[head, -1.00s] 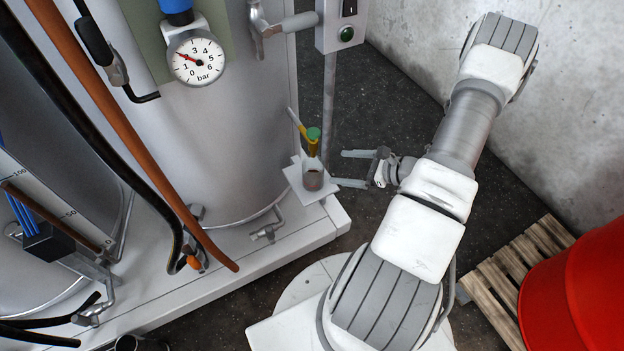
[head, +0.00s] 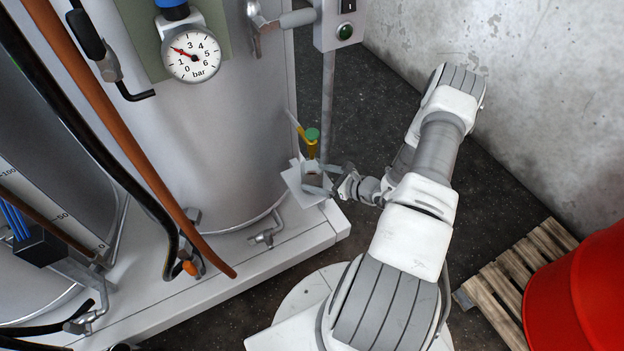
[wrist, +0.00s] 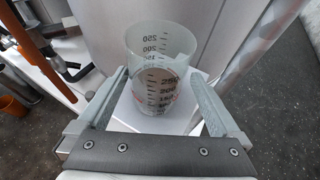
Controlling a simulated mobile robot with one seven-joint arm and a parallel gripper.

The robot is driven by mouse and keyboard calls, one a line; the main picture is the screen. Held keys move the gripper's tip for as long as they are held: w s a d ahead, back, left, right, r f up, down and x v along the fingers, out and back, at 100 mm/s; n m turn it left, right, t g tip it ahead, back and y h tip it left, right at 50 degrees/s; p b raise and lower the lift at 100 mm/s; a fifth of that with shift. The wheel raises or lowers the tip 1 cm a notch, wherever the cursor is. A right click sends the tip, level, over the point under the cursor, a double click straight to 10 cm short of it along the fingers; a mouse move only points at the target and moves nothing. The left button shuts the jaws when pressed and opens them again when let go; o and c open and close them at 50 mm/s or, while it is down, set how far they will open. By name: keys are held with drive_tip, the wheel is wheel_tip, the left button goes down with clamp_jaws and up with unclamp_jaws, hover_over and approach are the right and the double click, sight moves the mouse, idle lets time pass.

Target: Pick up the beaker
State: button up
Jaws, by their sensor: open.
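The beaker (wrist: 158,65) is clear, with dark volume marks up to 250. It stands upright on a small white shelf (head: 296,186) at the side of the large metal tank. In the head view the beaker (head: 312,177) is partly hidden by my gripper's fingers. My gripper (head: 319,179) is open, with its fingers reaching to either side of the beaker. In the wrist view my gripper (wrist: 160,98) has one finger left and one right of the beaker's lower part, with a visible gap on each side.
A yellow tap with a green top (head: 312,138) sits just above and behind the beaker. A metal post (head: 327,105) rises close behind the shelf. Hoses (head: 110,130) hang at the left. A red drum (head: 580,295) stands on a wooden pallet (head: 500,290) at the right.

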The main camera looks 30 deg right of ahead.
drive_tip(key=x, duration=0.2)
drive_tip(key=b+x, duration=0.1)
drive_tip(key=x, duration=0.2)
drive_tip(key=shift+a+f, duration=0.25)
drive_tip(key=shift+f, duration=0.25)
drive_tip(key=c, duration=1.2)
